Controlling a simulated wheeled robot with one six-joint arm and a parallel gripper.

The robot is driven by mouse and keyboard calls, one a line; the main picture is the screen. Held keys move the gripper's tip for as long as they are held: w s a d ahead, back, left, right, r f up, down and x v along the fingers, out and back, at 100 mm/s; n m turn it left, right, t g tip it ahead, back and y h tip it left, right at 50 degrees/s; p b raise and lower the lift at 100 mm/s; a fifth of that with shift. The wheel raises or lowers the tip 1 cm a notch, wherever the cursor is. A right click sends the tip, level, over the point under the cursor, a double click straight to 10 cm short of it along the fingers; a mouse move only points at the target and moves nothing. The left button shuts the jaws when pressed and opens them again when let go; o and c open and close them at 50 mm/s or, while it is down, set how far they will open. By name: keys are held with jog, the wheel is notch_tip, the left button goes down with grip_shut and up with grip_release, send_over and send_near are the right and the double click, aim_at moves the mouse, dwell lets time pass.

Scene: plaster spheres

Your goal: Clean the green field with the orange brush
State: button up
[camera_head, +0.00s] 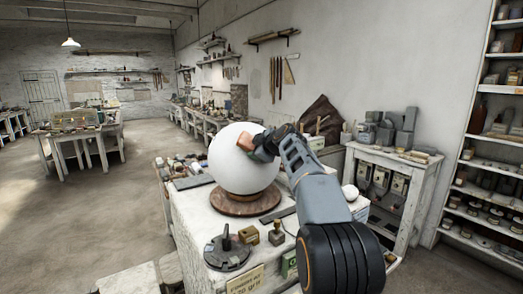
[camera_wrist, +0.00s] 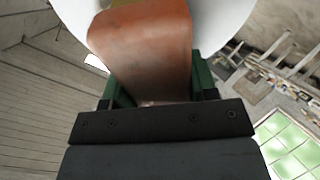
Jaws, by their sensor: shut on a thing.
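A large white plaster sphere (camera_head: 240,163) rests on a round brown turntable (camera_head: 240,201) on the workbench. My gripper (camera_head: 266,147) is at the sphere's upper right side, shut on the orange brush (camera_head: 246,141). The brush lies close against the sphere; I cannot tell whether it touches. In the wrist view the brush (camera_wrist: 145,50) stands between my green fingers, with the white sphere (camera_wrist: 225,18) behind it. A small olive-yellow strip shows at its far end; I cannot tell what it is. I cannot make out a green field on the sphere; brush and gripper hide part of it.
A dark round disc with an upright handle (camera_head: 226,249), a brass block (camera_head: 249,235) and a small stamp-like tool (camera_head: 277,231) stand at the bench front. A small white ball (camera_head: 350,192) lies right of my arm. Shelves (camera_head: 492,170) line the right wall. Open floor lies left.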

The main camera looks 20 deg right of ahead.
jog(key=shift+f, duration=0.1)
jog(key=shift+d+f+b, duration=0.3)
jog(key=shift+d+b, duration=0.1)
jog(key=shift+b, duration=0.25)
jog(key=shift+s+d+f+b, duration=0.25)
jog(key=shift+d+f+b, duration=0.2)
jog(key=shift+d+b, duration=0.25)
jog(key=shift+s+d+f+b, duration=0.2)
jog(key=shift+d+f+b, duration=0.2)
jog(key=shift+d+b, duration=0.25)
jog(key=shift+r, duration=0.1)
jog(key=shift+w+a+r+p, duration=0.25)
jog(key=shift+a+r+p, duration=0.3)
jog(key=shift+a, duration=0.35)
jog(key=shift+w+a+r+p, duration=0.25)
jog(key=shift+a+r+p, duration=0.2)
jog(key=shift+a+r, duration=0.35)
jog(key=shift+a+f, duration=0.1)
jog(key=shift+f, duration=0.1)
